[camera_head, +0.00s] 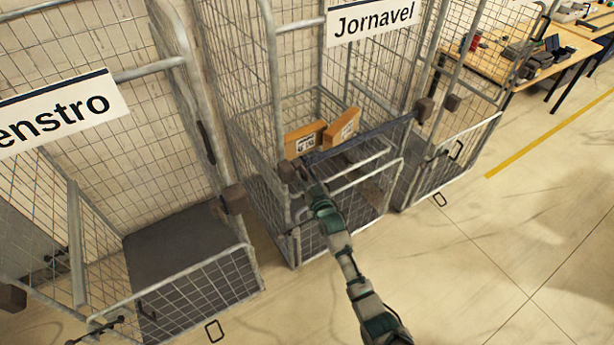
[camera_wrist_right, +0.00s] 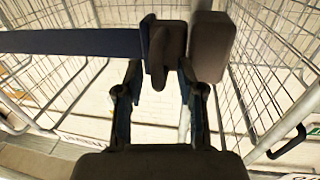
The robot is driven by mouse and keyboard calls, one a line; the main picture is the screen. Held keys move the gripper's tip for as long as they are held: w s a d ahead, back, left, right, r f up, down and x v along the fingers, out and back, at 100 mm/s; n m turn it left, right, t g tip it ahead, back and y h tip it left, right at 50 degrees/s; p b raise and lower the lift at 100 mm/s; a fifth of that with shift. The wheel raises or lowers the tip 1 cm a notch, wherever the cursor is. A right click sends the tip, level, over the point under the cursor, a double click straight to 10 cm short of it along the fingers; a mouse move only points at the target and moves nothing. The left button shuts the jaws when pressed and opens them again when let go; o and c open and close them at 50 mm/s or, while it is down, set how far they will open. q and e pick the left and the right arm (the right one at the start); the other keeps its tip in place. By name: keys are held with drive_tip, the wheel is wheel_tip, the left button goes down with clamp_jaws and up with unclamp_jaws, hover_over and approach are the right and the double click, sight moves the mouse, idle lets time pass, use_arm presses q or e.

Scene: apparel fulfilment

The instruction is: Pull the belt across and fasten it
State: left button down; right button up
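The dark blue belt (camera_head: 362,138) is stretched across the front of the cage trolley under the "Jornavel" sign, from a block on its right post to its left post. In the right wrist view the belt (camera_wrist_right: 70,41) comes in from the left to a dark end piece (camera_wrist_right: 160,45), which is right beside, seemingly touching, a dark grey block (camera_wrist_right: 211,45). My right gripper (camera_head: 299,176) is at the left post. Its fingers (camera_wrist_right: 160,78) stand apart on either side of the end piece's tab, with gaps showing. Whether the end piece is latched is hidden. My left gripper is not in view.
Two orange boxes (camera_head: 305,139) (camera_head: 344,125) are inside the trolley behind the belt. Another cage trolley (camera_head: 190,240) stands at the left, with its own block (camera_head: 233,199). A wooden table (camera_head: 570,45) is at the top right. The floor at the lower right is clear.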

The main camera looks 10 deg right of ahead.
drive_tip(key=shift+s+a+f, duration=0.1)
drive_tip(key=shift+s+f, duration=0.1)
drive_tip(key=shift+s, duration=0.4)
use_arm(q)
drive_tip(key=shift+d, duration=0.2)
use_arm(e)
drive_tip(key=v, duration=1.1)
drive_tip(key=shift+d, duration=0.25)
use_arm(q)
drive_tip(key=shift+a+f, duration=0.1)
use_arm(e)
drive_tip(key=shift+w+a+r, duration=0.1)
drive_tip(key=shift+a+r, duration=0.05)
